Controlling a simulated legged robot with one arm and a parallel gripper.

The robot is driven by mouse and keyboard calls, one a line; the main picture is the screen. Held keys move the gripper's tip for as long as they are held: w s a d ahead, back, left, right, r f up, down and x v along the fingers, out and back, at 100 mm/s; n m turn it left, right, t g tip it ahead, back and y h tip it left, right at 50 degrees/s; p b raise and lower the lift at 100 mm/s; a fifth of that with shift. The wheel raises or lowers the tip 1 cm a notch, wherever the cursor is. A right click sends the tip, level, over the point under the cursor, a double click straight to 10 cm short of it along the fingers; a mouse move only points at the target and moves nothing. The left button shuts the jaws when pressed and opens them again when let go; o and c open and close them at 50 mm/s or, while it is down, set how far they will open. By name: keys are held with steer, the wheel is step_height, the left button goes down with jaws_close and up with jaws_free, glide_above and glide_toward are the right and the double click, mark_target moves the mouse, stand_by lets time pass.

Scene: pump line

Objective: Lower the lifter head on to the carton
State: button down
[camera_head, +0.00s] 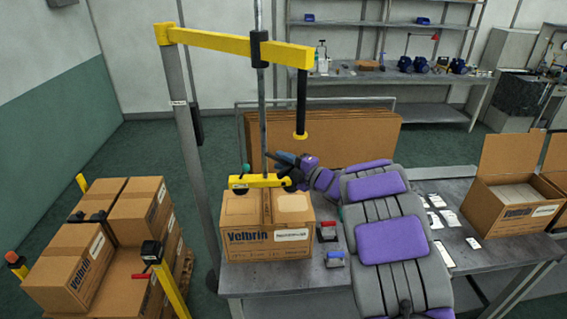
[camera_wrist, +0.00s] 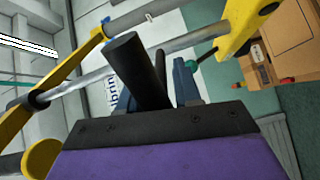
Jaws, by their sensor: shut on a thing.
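The carton (camera_head: 250,236), brown and marked Velbrin, stands closed on the grey bench below the lifter. The lifter head (camera_head: 258,181) is a yellow crossbar on a vertical rod, over the carton's far part; I cannot tell whether a gap is left between them. It also shows in the wrist view (camera_wrist: 240,26), top right. My gripper (camera_head: 283,161) is just above the crossbar's right end. In the wrist view, my gripper (camera_wrist: 158,88) is shut on a black cylindrical handle (camera_wrist: 137,72). The handle's lower end is hidden by the gripper.
A yellow boom (camera_head: 235,44) on a grey post (camera_head: 186,130) spans above, with a black hanging cylinder (camera_head: 301,103) near my arm. Small red and blue clamp-like items sit right of the carton. An open box (camera_head: 512,208) stands at right; stacked cartons (camera_head: 105,250) stand at left.

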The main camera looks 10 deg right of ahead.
steer(key=shift+f, duration=0.1)
step_height(320, 180, down, 8)
steer(key=b, duration=0.4)
steer(key=c, duration=0.9)
jaws_free()
steer(key=shift+s+d+r, duration=0.1)
steer(key=shift+r, duration=0.1)
